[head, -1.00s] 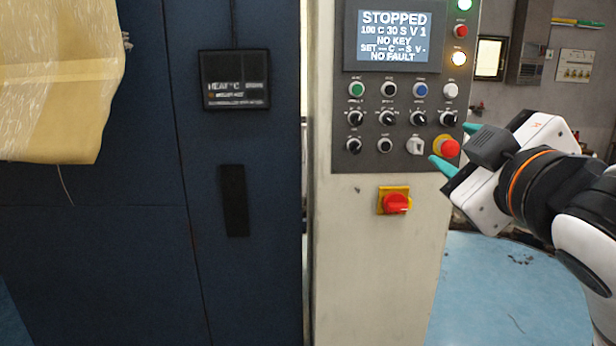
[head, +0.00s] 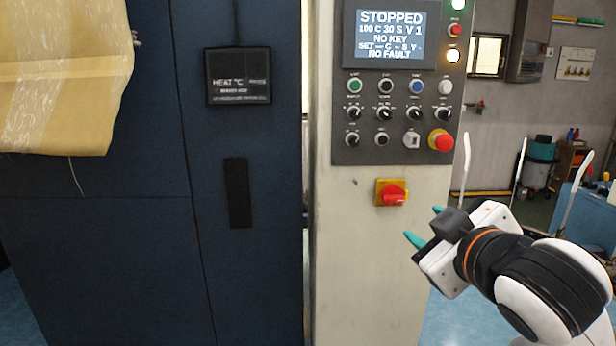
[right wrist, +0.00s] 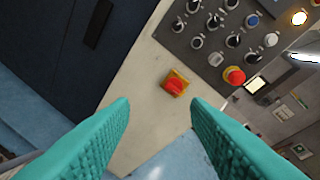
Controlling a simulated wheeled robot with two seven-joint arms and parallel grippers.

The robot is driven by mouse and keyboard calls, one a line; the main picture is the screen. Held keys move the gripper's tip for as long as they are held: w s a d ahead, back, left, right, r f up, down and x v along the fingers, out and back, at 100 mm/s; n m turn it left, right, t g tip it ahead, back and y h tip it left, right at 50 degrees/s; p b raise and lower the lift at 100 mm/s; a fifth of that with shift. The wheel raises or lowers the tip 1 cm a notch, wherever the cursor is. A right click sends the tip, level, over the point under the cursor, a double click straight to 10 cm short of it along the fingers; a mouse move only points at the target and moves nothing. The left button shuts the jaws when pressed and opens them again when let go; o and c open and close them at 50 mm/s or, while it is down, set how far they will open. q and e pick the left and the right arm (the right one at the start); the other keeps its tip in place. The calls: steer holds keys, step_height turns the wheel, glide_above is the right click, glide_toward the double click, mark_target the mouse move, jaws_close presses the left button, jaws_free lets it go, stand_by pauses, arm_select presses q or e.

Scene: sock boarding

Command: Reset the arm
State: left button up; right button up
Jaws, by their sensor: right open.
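My right gripper (head: 425,225) is in front of the lower right part of the grey control cabinet (head: 350,260), below the button panel. Its teal fingers are apart and empty; they also show in the right wrist view (right wrist: 160,120). The control panel (head: 345,120) has a screen (head: 390,33) reading "STOPPED", "NO KEY" and "NO FAULT". A red emergency button (head: 441,140) sits at its lower right. A red switch on a yellow plate (head: 391,193) is below the panel, left of the fingertips. My left gripper is not in view.
A dark blue machine cabinet (head: 150,250) with a heat display (head: 238,76) stands at left. A tan sheet (head: 60,80) hangs at the upper left. Blue floor and a workshop with a green bin (head: 540,160) lie at right.

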steer(key=s+f+m+g, duration=0.2)
steer(key=f+g, duration=0.1)
steer(key=f, duration=0.9)
steer(key=s+f+m+g, duration=0.1)
steer(key=s+f+g, duration=0.1)
steer(key=f, duration=1)
steer(key=s+d+f+m+g+h, duration=0.1)
steer(key=s+d+f+m+g, duration=0.15)
steer(key=s+f, duration=0.75)
steer(key=s+d+f+m+g+h, duration=0.15)
steer(key=s+f+g, duration=0.25)
steer(key=s+f, duration=0.6)
step_height(320, 180, down, 28)
steer(key=s+g, duration=0.2)
steer(key=s+d+f, duration=0.2)
steer(key=s+f, duration=1.1)
steer(key=s, duration=0.2)
steer(key=shift+d+f+n+y, duration=0.2)
steer(key=shift+d+n+y, duration=0.05)
steer(key=shift+n+y, duration=0.1)
